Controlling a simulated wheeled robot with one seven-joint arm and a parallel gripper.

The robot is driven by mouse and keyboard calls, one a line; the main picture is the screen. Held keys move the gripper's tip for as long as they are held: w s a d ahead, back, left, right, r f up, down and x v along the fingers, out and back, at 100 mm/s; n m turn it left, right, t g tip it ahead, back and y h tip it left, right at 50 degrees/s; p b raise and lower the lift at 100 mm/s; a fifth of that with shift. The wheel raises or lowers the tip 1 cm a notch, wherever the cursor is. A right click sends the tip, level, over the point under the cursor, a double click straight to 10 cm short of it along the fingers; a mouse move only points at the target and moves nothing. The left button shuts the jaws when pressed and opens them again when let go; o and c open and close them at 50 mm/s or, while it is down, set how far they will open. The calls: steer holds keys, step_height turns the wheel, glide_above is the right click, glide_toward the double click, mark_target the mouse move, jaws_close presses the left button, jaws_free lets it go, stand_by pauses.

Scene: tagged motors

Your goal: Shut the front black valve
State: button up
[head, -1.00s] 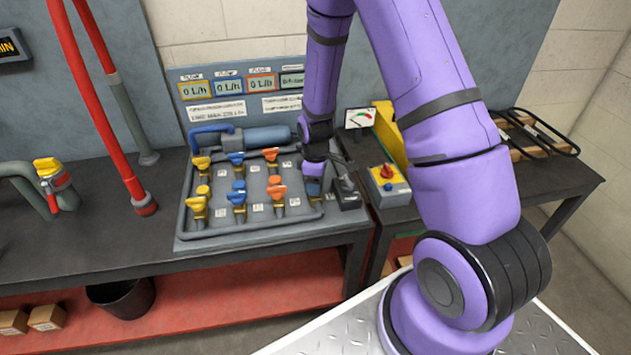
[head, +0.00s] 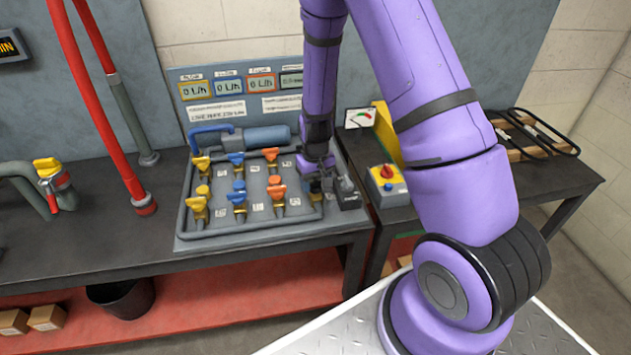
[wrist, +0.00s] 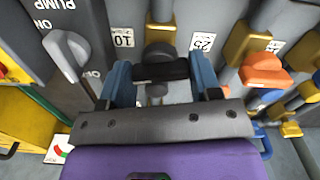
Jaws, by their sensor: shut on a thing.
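The black valve (wrist: 160,68) shows in the wrist view as a dark handle between my gripper's two blue fingers, next to the labels 10 and 25. My gripper (wrist: 164,78) is shut on this handle. In the head view my gripper (head: 319,186) is low at the front right of the valve panel (head: 225,236), and it hides the black valve there. The handle's exact angle is hard to tell.
Orange valves (head: 276,188), blue valves (head: 238,192) and yellow valves (head: 198,203) stand to the left. The pump switch box (wrist: 62,45) is close beside my gripper. A red-knobbed yellow box (head: 387,180) stands to the right.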

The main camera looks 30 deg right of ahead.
mark_target(316, 181)
steer(key=shift+m, duration=1.3)
steer(key=o, duration=0.9)
step_height(316, 181, up, 11)
steer(key=shift+f, duration=0.1)
